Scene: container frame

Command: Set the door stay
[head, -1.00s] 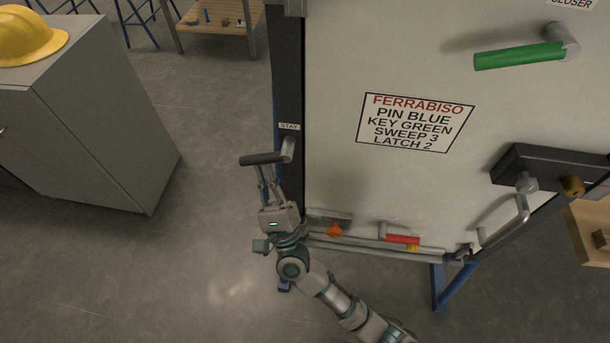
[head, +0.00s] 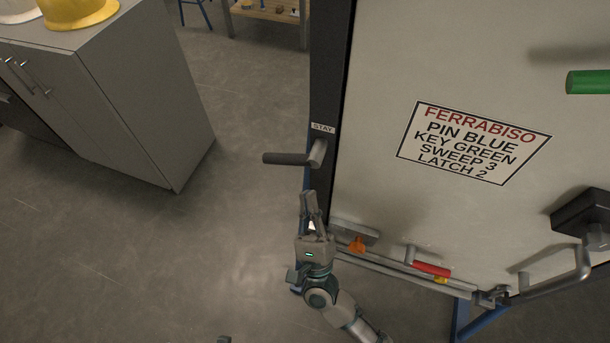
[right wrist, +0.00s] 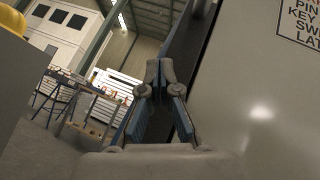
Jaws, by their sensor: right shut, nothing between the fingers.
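The door stay is a dark handle (head: 290,158) on a grey pivot, below the STAY label (head: 322,128) on the dark door post. The handle points left, about level. My right gripper (head: 309,196) is below the pivot, beside the post, with its fingers pointing up. It is shut and empty, apart from the handle. In the right wrist view the closed fingertips (right wrist: 160,72) show in front of the dark post, and the stay handle cannot be made out.
The white door panel (head: 380,190) carries a FERRABISO sign (head: 473,142), a green handle (head: 588,82), an orange knob (head: 356,244) and a red grip (head: 432,269). The floor between is clear.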

